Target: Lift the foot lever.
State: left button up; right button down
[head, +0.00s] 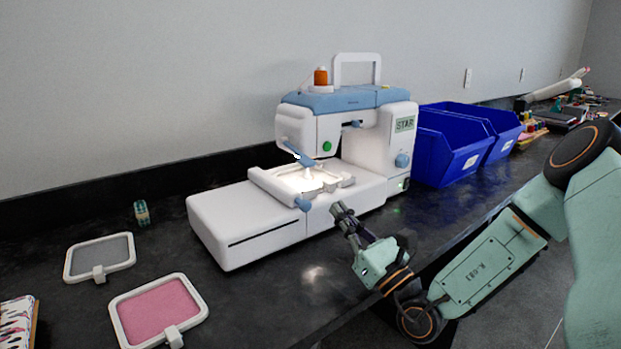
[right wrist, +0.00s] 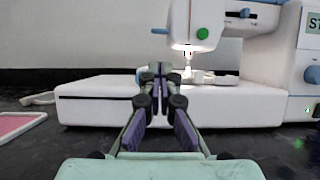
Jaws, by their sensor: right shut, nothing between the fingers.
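The white and blue sewing machine (head: 355,140) stands on the dark counter, its work light on. A blue lever (head: 304,160), which looks like the foot lever, sticks out under the machine's head beside the needle area; it also shows in the right wrist view (right wrist: 160,31). A white hoop frame (head: 335,184) sits under the needle, with a blue piece (head: 302,204) at its front. My right gripper (head: 341,210) is shut and empty, in front of the machine bed and apart from the lever. In the right wrist view its fingertips (right wrist: 157,72) hide part of the bed. My left gripper is not in view.
Blue bins (head: 450,155) stand right of the machine. A grey-filled hoop (head: 100,257), a pink-filled hoop (head: 157,310) and a small green spool (head: 142,213) lie to the left. The counter in front of the machine is clear.

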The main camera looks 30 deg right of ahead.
jog(key=b+x, duration=0.2)
jog(key=x, duration=0.8)
jog(key=shift+b, duration=0.35)
